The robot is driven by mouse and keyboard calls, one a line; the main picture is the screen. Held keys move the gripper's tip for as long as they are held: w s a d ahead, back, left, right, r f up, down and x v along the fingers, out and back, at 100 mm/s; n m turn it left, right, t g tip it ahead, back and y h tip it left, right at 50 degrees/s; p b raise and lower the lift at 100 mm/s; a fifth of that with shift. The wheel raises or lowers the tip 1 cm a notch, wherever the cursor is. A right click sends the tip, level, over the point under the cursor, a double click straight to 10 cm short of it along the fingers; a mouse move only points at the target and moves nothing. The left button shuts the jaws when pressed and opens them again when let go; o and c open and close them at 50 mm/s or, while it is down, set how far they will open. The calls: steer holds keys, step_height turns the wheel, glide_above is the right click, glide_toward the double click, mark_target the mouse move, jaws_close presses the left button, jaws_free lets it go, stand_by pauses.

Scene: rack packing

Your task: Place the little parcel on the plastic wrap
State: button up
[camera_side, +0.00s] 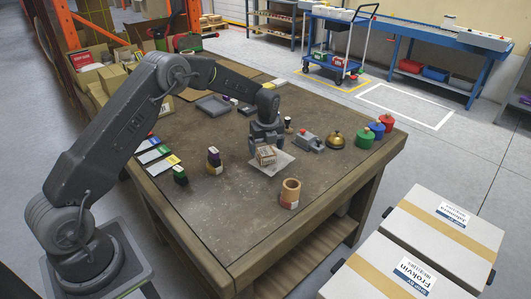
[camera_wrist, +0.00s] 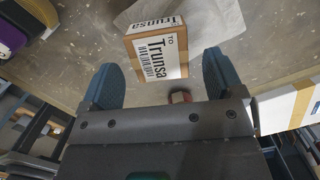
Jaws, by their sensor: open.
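The little parcel (camera_side: 266,154) is a small brown box with a white "Trunsa" label, which shows clearly in the wrist view (camera_wrist: 157,52). It appears to sit on the left part of the plastic wrap (camera_side: 284,164), a pale, thin sheet on the table that also shows in the wrist view (camera_wrist: 222,18). My gripper (camera_side: 265,143) is just above and behind the parcel in the side view. In the wrist view my gripper (camera_wrist: 162,72) is open, with a gap between each finger and the parcel. The parcel's underside is hidden, so its contact with the wrap cannot be seen.
A wooden cup (camera_side: 290,193) stands in front of the wrap. A grey device (camera_side: 308,141), a brass bell (camera_side: 336,140) and coloured weights (camera_side: 376,130) stand to the right. The table's (camera_side: 225,215) front left is clear.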

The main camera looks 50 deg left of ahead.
mark_target(267, 154)
steer(key=s+d+r+n+t, duration=0.1)
steer(key=s+d+r+n, duration=0.2)
steer(key=r, duration=0.6)
steer(key=s+d+r+n, duration=0.2)
steer(key=s+r, duration=0.2)
steer(key=r, duration=0.6)
steer(key=s+d+r+n+t, duration=0.2)
steer(key=s+d+r+n, duration=0.3)
steer(key=s, duration=0.5)
steer(key=s+d+n+t, duration=0.1)
steer(key=s+d+n, duration=0.1)
steer(key=s+n, duration=0.4)
steer(key=s+d+n+t+h, duration=0.1)
steer(key=s+n, duration=0.5)
steer(key=s, duration=0.6)
steer(key=shift+s+d+f, duration=0.2)
steer(key=shift+s+d, duration=0.1)
steer(key=shift+d, duration=0.2)
